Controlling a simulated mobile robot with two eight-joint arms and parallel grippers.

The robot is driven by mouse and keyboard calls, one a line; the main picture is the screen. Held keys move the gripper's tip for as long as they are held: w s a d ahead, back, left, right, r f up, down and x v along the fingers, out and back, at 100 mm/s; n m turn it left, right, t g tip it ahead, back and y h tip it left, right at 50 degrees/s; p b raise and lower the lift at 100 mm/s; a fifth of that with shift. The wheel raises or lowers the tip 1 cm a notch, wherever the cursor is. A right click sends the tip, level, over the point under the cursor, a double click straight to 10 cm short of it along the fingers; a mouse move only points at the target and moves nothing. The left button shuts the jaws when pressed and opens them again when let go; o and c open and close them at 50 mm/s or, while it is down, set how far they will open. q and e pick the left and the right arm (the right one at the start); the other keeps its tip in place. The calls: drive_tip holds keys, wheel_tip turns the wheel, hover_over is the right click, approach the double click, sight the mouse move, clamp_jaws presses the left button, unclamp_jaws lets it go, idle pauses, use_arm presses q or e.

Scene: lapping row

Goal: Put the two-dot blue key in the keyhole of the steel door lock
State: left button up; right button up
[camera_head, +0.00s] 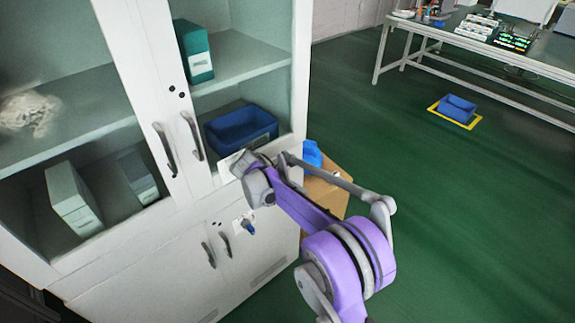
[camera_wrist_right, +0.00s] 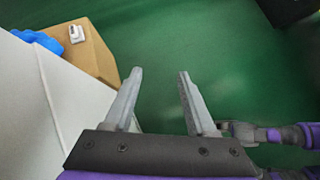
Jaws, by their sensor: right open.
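A small blue object (camera_head: 249,228), perhaps a blue key, shows at a pale plate (camera_head: 238,221) on the white cabinet's lower right door. It is too small to count dots or tell whether it sits in a keyhole. I cannot make out a steel lock with certainty. My right gripper (camera_head: 240,163) is in front of the cabinet, above and apart from the blue object. In the right wrist view the right gripper (camera_wrist_right: 159,73) is open with nothing between its fingers. My left gripper is not in view.
The white cabinet (camera_head: 160,235) has upper shelves with binders and a blue bin (camera_head: 240,130). A cardboard box (camera_head: 325,192) with a blue item (camera_head: 312,154) stands beside it. A blue crate (camera_head: 457,108) on yellow floor marking and a workbench (camera_head: 490,52) are farther right. Green floor between is clear.

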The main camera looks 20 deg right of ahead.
drive_tip(key=a+r+n+t+p, duration=0.5)
drive_tip(key=r+n+t+p, duration=0.2)
drive_tip(key=r+n+t, duration=0.5)
drive_tip(key=n+t, duration=0.1)
drive_tip(key=t, duration=0.2)
drive_tip(key=shift+w+n+y, duration=0.3)
drive_tip(key=shift+w, duration=0.05)
drive_tip(key=shift+r, duration=0.1)
drive_tip(key=s+d+r+m+g+y+p, duration=0.1)
drive_tip(key=s+d+m+g, duration=0.15)
drive_tip(key=s+m, duration=0.5)
drive_tip(key=s+d+r+m+g+y+p, duration=0.1)
drive_tip(key=s+m+g, duration=0.2)
drive_tip(key=s+m, duration=0.5)
drive_tip(key=s+a+f+m+g+y, duration=0.1)
drive_tip(key=s+a+m+g+y, duration=0.2)
drive_tip(key=s+m, duration=1)
drive_tip(key=a+m+y+p, duration=0.1)
drive_tip(key=a+y, duration=0.2)
drive_tip(key=a, duration=0.1)
drive_tip(key=shift+s+a+f, duration=0.15)
drive_tip(key=shift+s+a, duration=0.05)
drive_tip(key=shift+s, duration=0.1)
